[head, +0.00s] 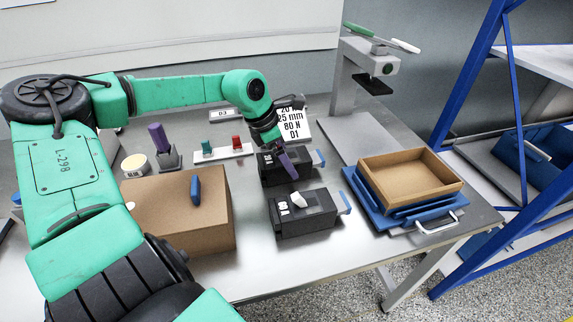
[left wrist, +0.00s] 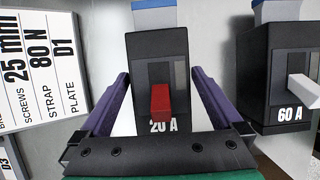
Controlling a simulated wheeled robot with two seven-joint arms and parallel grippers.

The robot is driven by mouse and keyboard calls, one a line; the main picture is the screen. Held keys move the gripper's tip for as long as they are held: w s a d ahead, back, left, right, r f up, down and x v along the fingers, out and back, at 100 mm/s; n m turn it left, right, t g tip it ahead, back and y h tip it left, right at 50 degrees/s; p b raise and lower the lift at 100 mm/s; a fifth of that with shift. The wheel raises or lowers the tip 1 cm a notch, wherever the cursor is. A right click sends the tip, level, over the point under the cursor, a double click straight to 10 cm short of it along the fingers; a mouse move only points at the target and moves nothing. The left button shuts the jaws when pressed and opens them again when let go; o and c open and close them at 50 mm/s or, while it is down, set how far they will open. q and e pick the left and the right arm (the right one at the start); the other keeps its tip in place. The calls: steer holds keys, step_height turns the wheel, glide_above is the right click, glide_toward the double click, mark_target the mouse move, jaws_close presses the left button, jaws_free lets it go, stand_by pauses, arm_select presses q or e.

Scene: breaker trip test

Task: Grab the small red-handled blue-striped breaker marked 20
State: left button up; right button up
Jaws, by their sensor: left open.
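The breaker marked 20 A is black with a red handle and a blue end strip. In the left wrist view the breaker (left wrist: 175,60) lies between my spread purple fingers, its red handle near the palm. In the head view this breaker (head: 272,179) is partly hidden by my left gripper (head: 287,163), which reaches over it from above. My left gripper (left wrist: 160,76) is open, with a gap between the left finger and the breaker; whether the right finger touches, I cannot tell. My right gripper is not in view.
A similar 60 A breaker (head: 318,220) with a white handle stands just in front; it also shows in the left wrist view (left wrist: 283,65). A label card (head: 293,124) stands behind. A cardboard box (head: 180,220) is left, and a brown tray (head: 412,180) on blue trays is right.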

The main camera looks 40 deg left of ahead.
arm_select(q)
steer(key=shift+r, duration=0.15)
jaws_close()
